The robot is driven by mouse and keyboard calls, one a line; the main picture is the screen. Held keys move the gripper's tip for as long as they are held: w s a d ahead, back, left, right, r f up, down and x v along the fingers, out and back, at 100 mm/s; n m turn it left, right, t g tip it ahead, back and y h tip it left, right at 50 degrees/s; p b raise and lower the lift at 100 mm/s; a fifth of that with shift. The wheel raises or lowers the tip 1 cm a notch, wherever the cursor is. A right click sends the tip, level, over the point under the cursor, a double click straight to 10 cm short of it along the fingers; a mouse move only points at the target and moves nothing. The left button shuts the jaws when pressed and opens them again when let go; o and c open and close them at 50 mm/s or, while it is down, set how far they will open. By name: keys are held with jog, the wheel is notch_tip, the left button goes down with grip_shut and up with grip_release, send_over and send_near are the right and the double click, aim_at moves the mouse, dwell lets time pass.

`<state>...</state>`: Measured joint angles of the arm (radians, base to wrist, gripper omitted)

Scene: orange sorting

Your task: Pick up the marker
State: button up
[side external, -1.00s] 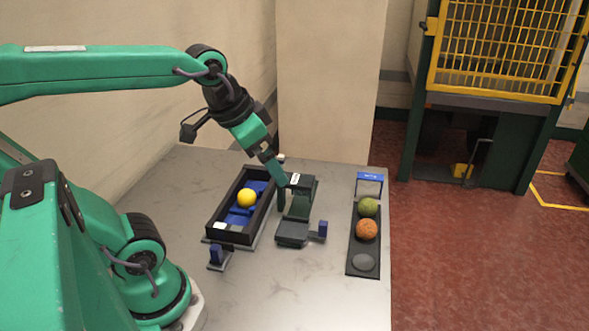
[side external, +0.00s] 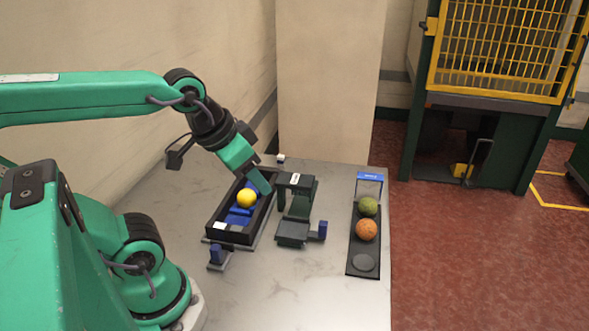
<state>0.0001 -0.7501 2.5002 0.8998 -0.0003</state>
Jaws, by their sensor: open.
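I cannot make out a marker for certain in this view. My gripper (side external: 262,183) is open and points down over the far right part of a long black tray (side external: 213,222). Its fingers are small here and I cannot see anything between them. A yellow ball (side external: 246,198) sits in the tray on a blue inner part, just left of and nearer than my fingertips. A small white block (side external: 281,158) stands on the table behind the gripper. A white piece (side external: 220,226) lies at the tray's near end.
A dark green stand (side external: 297,208) with a low plate is right of the tray. Marble table (side external: 300,290) is bare in front.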

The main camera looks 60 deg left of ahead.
jog(key=w+a+r+n+g, duration=0.25)
jog(key=w+a, duration=0.35)
jog(key=w, duration=0.4)
jog(key=n+g, duration=0.3)
jog(key=n, duration=0.3)
send_over(281, 155)
jog(key=f, duration=1.7)
jog(key=shift+d+f, duration=0.15)
jog(key=shift+d, duration=0.2)
jog(key=shift+a+f+n, duration=0.25)
jog(key=shift+a+f, duration=0.05)
jog(key=shift+f, duration=0.1)
jog(key=shift+f, duration=1.2)
